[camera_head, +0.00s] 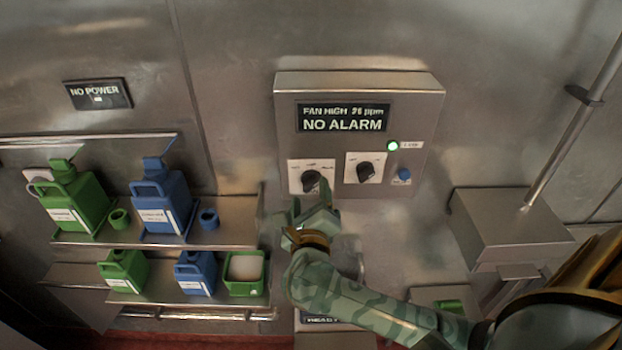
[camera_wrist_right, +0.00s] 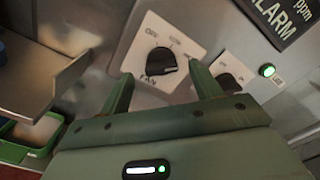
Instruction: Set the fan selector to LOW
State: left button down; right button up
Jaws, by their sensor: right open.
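The fan selector (camera_head: 310,181) is a black knob on a white plate at the lower left of the steel control box (camera_head: 431,110). In the wrist view the knob (camera_wrist_right: 161,61) shows above the word FAN, with small position labels around it. Its exact pointer position is hard to read. The display (camera_head: 343,118) reads FAN HIGH, 26 ppm, NO ALARM. My right gripper (camera_head: 313,194) is just below and in front of the knob. In the wrist view its fingers (camera_wrist_right: 161,84) are open, apart and empty, with the knob framed between them. My left gripper is not in view.
A second black knob (camera_head: 365,172) sits right of the selector, with a blue button (camera_head: 404,175) and a lit green lamp (camera_head: 392,146) nearby. Shelves (camera_head: 245,222) with green and blue jugs stand left. A steel box (camera_head: 511,222) with a rod is at right.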

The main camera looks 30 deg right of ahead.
aim_at(309, 188)
jog(key=shift+b+x, duration=0.35)
jog(key=shift+x, duration=0.75)
jog(key=shift+s, duration=0.1)
jog(key=shift+w+d, duration=0.2)
jog(key=shift+w, duration=0.3)
jog(key=c, duration=1)
jog(key=shift+o, duration=0.2)
jog(key=n+p, duration=0.8)
jog(key=p, duration=0.3)
jog(key=shift+r+p, duration=0.2)
jog(key=shift+p, duration=0.1)
jog(key=o, duration=1)
jog(key=shift+f+n+b, duration=0.3)
jog(key=shift+f+b, duration=0.1)
